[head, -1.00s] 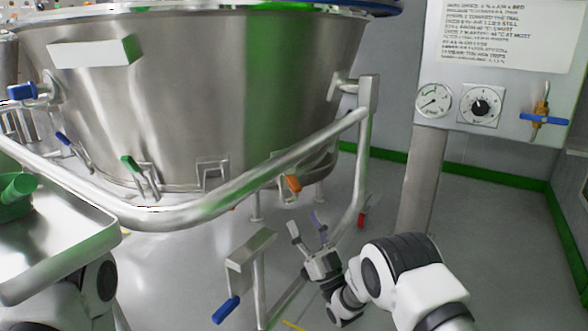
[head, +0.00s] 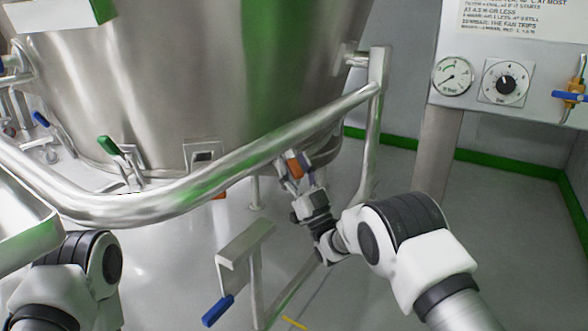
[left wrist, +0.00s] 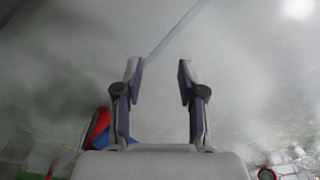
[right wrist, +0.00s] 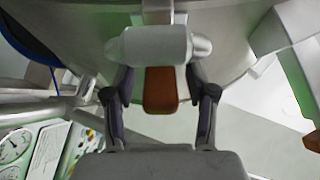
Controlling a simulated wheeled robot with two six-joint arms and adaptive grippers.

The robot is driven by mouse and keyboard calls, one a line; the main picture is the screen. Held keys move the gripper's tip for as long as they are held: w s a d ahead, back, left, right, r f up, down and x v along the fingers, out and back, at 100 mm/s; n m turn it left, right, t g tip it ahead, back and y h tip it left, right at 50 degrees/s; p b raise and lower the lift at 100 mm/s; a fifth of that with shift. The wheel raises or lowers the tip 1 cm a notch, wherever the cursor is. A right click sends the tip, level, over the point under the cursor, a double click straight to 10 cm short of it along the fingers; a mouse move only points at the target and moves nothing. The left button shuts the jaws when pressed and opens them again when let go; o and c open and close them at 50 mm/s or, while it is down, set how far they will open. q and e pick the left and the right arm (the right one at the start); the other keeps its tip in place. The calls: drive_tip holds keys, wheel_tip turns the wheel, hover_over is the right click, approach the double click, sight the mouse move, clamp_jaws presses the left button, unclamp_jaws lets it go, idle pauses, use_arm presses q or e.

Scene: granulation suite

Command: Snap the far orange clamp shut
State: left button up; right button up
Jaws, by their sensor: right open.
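An orange-handled clamp (head: 295,168) is on the lower right side of the steel bowl, just behind the curved rail. My right gripper (head: 294,182) is right at it, its fingers reaching up from below. In the right wrist view the orange handle (right wrist: 160,90) lies between the two open fingers (right wrist: 160,84), with a gap on each side, below a silver crossbar (right wrist: 152,46). A second orange piece (head: 219,196) shows low behind the rail, mostly hidden. My left gripper (left wrist: 160,72) is open and empty over grey floor.
The steel rail (head: 240,165) curves in front of the bowl (head: 215,75), close above my right gripper. A post with a blue handle (head: 217,311) stands in front. A green-handled clamp (head: 108,146) is further left. A gauge panel (head: 535,75) stands at right.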

clamp_jaws()
use_arm(q)
drive_tip(key=shift+r+p, duration=0.35)
use_arm(e)
drive_tip(key=shift+r+h, duration=0.15)
drive_tip(key=shift+h, duration=0.15)
drive_tip(key=p, duration=0.2)
drive_tip(key=r+p, duration=0.1)
drive_tip(key=shift+s+d+g+h+p, duration=0.1)
drive_tip(key=shift+s+g+h+p, duration=0.1)
drive_tip(key=shift+g+h+p, duration=0.15)
drive_tip(key=shift+f, duration=0.4)
unclamp_jaws()
use_arm(q)
drive_tip(key=r, duration=0.1)
drive_tip(key=s+r, duration=0.1)
drive_tip(key=r, duration=0.1)
drive_tip(key=shift+s+r, duration=0.25)
drive_tip(key=shift+r, duration=0.15)
use_arm(e)
drive_tip(key=shift+s+f, duration=0.1)
drive_tip(key=v, duration=1.1)
drive_tip(key=shift+s+d+f, duration=0.2)
drive_tip(key=shift+s+d, duration=0.05)
